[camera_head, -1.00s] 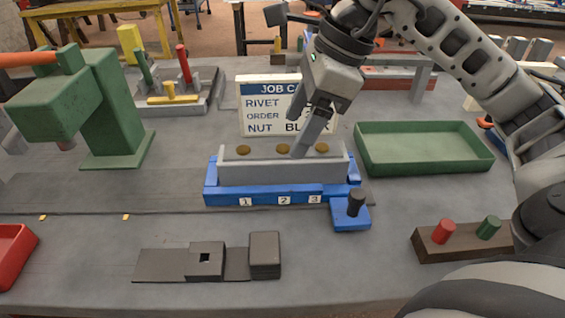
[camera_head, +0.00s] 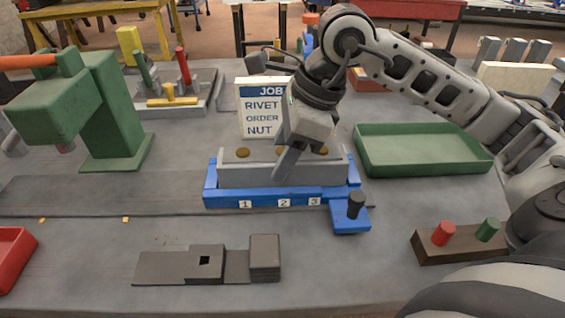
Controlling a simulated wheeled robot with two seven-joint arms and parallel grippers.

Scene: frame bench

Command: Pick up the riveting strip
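The riveting strip (camera_head: 240,173) is a light grey bar with round brass-coloured rivets along its top. It sits level in the blue fixture (camera_head: 225,197), whose front carries the labels 1, 2 and 3. My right gripper (camera_head: 284,167) comes down from above at the middle of the strip. The other finger is hidden, so I cannot tell whether the gripper is open or touches the strip. My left gripper is not in view.
A job card (camera_head: 262,105) stands behind the strip, partly covered by my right arm. A green tray (camera_head: 425,165) lies at the right, a green press (camera_head: 105,110) at the left. A button box (camera_head: 460,246) and a dark flat fixture (camera_head: 165,268) lie nearer.

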